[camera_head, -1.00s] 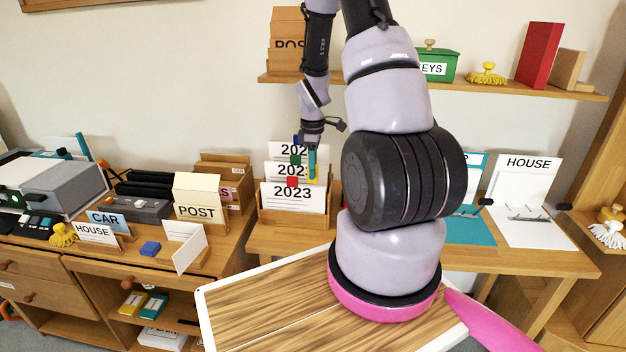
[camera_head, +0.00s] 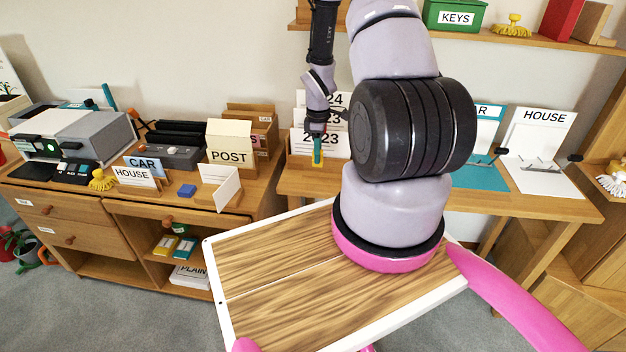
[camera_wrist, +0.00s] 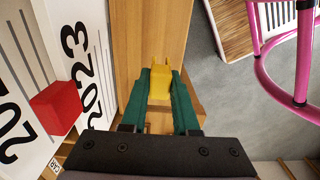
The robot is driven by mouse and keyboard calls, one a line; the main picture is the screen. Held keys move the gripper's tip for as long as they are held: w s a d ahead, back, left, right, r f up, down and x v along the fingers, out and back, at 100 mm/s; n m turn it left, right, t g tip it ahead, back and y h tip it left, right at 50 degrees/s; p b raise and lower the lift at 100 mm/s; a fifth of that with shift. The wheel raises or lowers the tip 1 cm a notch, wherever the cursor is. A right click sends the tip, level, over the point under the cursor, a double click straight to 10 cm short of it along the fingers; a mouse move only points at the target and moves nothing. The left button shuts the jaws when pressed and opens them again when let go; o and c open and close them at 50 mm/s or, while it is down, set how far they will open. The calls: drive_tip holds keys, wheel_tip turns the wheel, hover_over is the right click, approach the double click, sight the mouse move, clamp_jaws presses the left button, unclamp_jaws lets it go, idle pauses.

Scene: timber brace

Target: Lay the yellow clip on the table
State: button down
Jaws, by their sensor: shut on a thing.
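My gripper (camera_head: 317,152) hangs down in front of the upright white year cards at the back of the wooden table (camera_head: 300,184). In the wrist view its green fingers (camera_wrist: 160,72) are shut on the yellow clip (camera_wrist: 160,80), which sits between their tips. The bare table top (camera_wrist: 145,30) lies beyond the clip in that view. I cannot tell whether the clip touches the table. In the head view the clip is very small and mostly covered by the fingers.
A wooden-topped cart (camera_head: 290,290) stands in front. A teal board (camera_head: 480,176) and the HOUSE board (camera_head: 540,150) stand at the table's right.

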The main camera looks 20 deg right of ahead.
wheel_tip(320, 180, down, 7)
drive_tip(key=shift+f, duration=0.2)
drive_tip(key=shift+f, duration=0.1)
drive_tip(key=c, duration=0.7)
unclamp_jaws()
